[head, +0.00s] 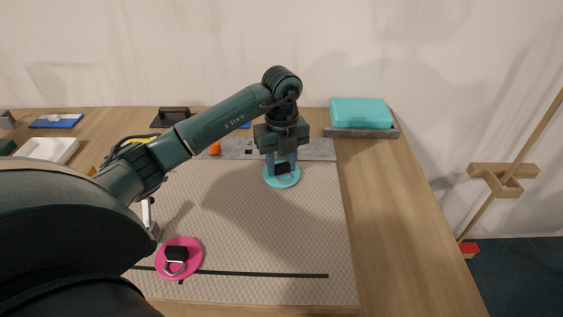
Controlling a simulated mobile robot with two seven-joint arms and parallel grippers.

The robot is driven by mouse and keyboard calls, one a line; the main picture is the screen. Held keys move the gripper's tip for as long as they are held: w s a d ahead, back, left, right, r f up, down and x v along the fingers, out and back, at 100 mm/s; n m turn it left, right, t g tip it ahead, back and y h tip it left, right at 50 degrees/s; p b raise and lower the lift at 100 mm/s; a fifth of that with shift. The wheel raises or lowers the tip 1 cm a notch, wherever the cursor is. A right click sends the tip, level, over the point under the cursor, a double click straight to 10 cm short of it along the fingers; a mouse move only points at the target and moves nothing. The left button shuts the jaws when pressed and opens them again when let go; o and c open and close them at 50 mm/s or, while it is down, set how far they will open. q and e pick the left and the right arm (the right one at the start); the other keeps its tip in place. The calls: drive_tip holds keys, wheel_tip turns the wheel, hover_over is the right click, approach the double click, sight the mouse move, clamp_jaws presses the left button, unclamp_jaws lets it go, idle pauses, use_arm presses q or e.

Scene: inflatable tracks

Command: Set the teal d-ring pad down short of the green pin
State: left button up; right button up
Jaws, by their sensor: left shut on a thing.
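The teal d-ring pad (283,181) is a round disc under my left gripper (283,165), near the far edge of the pale textured mat (300,225). The left gripper points down and is shut on the pad's dark middle part. I cannot tell whether the disc touches the mat or hangs just above it. I cannot make out a green pin; my left arm covers part of the mat and table. My right gripper is not in view.
A pink d-ring pad (190,271) lies near a black line (265,274) at the front of the mat. A grey strip (315,150) runs along the back, with an orange object (215,147) nearby. A teal box (361,113) sits on a tray at the back right. The right tabletop is clear.

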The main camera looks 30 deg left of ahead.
sight(281, 164)
use_arm(q)
drive_tip(key=shift+f, duration=0.2)
drive_tip(key=shift+f, duration=0.1)
drive_tip(key=o, duration=1)
wheel_tip(281, 164, up, 12)
drive_tip(key=shift+r, duration=0.15)
idle(0.4)
